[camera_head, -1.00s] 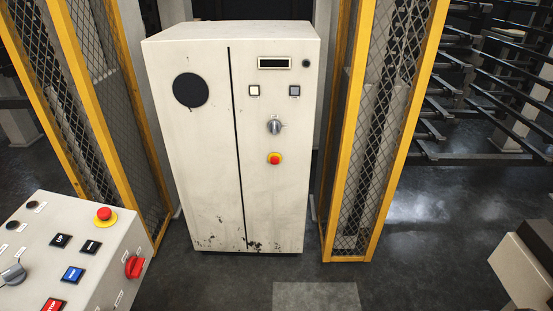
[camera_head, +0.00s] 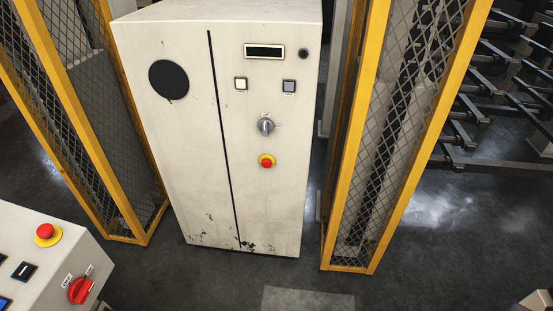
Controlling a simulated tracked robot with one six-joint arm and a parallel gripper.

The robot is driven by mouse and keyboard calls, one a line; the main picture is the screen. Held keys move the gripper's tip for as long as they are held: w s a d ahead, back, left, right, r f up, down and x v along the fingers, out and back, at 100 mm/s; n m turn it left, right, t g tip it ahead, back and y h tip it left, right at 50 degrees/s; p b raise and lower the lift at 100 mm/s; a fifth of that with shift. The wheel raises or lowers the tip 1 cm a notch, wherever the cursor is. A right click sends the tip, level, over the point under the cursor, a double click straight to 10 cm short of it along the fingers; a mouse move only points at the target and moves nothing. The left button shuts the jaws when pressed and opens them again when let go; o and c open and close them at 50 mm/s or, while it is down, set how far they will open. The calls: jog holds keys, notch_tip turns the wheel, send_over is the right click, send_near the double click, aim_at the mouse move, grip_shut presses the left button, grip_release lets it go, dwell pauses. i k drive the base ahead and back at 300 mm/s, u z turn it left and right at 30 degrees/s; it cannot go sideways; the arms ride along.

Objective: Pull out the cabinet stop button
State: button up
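The cabinet (camera_head: 180,140) is a tall, off-white metal box with a dark vertical seam, standing in the middle of the view. I cannot tell from here whether the button is pressed in or out.
A control console (camera_head: 45,270) with its own red stop button (camera_head: 45,231) and a red rotary switch (camera_head: 80,291) stands at the lower left. Yellow-framed mesh guards stand left (camera_head: 127,215) and right (camera_head: 345,268) of the cabinet. Dark floor (camera_head: 200,280) lies open in front.

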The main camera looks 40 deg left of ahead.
aim_at(266, 164)
jog(key=z, duration=0.05)
jog(key=i, duration=1.15)
jog(key=u, duration=4.25)
